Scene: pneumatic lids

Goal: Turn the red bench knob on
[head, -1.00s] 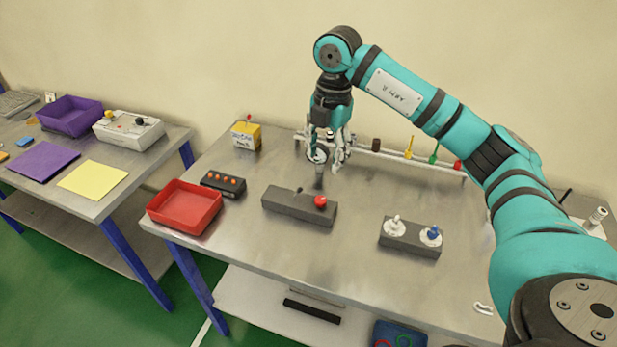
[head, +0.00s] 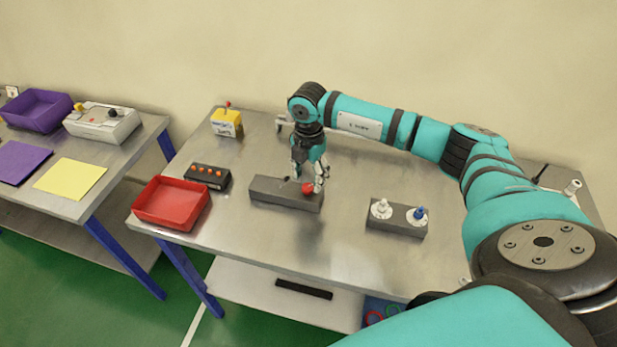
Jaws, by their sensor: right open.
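The red bench knob (head: 308,188) sits on the right part of a dark grey block (head: 270,192) in the middle of the metal bench. My right gripper (head: 309,182) points down at the knob, with its open fingers just above or around it. Whether the fingers touch the knob cannot be told at this size. My left gripper does not show.
A grey block with a white and a blue knob (head: 418,214) stands to the right. A red tray (head: 171,203), a dark box with orange buttons (head: 208,176) and a yellow box (head: 227,122) stand to the left. The bench front is clear.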

